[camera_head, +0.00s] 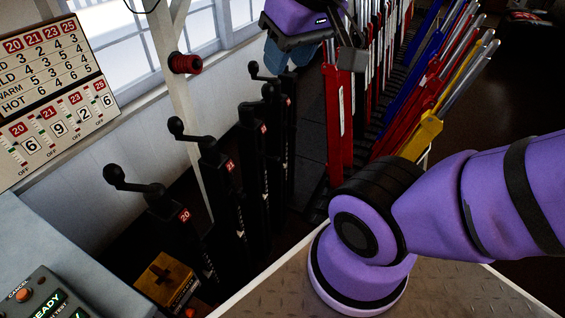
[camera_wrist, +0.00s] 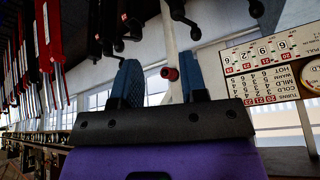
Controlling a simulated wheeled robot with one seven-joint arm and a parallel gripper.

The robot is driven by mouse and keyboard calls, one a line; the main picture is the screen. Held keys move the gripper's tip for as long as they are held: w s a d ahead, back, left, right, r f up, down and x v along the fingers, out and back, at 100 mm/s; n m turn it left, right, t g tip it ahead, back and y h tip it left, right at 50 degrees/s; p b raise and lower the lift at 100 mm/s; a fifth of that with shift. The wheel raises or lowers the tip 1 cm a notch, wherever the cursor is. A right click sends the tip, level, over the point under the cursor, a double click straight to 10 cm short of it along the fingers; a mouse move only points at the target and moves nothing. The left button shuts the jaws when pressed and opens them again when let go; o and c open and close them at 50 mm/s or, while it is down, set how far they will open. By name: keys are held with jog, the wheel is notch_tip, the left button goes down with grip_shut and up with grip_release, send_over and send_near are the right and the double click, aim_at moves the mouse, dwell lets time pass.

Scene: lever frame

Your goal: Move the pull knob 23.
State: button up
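Several black posts with crank handles stand in a row in the head view. The third post (camera_head: 254,165) carries a small red plate that seems to read 23, too small to be sure. Posts 20 (camera_head: 172,222) and 21 (camera_head: 222,185) stand nearer. My gripper (camera_head: 288,58) is above and beyond the row, partly cut off by the top edge. In the wrist view my gripper (camera_wrist: 161,75) has its two blue fingers apart with nothing between them. Several black cranks (camera_wrist: 120,45) hang inverted there.
A red round knob (camera_head: 185,63) sits on a white upright by the windows. A number board (camera_head: 52,85) hangs at left, above a panel with buttons (camera_head: 48,297). Red, blue and yellow levers (camera_head: 425,130) stand at right. A yellow box (camera_head: 167,280) is near the front.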

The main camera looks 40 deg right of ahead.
jog(key=shift+w+d+f+m+g+y, duration=0.15)
jog(key=shift+w+f+m+g+y, duration=0.15)
jog(key=shift+w+f+m+g, duration=0.5)
grip_shut()
jog(key=w+d+f+m+g+y, duration=0.1)
jog(key=w+d+f+m+y, duration=0.55)
jog(key=f, duration=0.45)
jog(key=w+d+f+m+y, duration=0.5)
jog(key=w+f, duration=0.2)
jog(key=f, duration=0.3)
jog(key=d+f+m+t, duration=0.4)
jog(key=d+f+m, duration=0.1)
jog(key=f, duration=0.3)
jog(key=d+f+m+t, duration=0.4)
jog(key=f+m, duration=0.1)
jog(key=f, duration=0.2)
jog(key=m+t+h, duration=0.6)
jog(key=m, duration=0.2)
send_near(269, 157)
jog(key=x, duration=0.3)
jog(key=shift+w+d+f+y, duration=0.15)
jog(key=shift+f+y, duration=0.1)
jog(key=shift+f, duration=0.05)
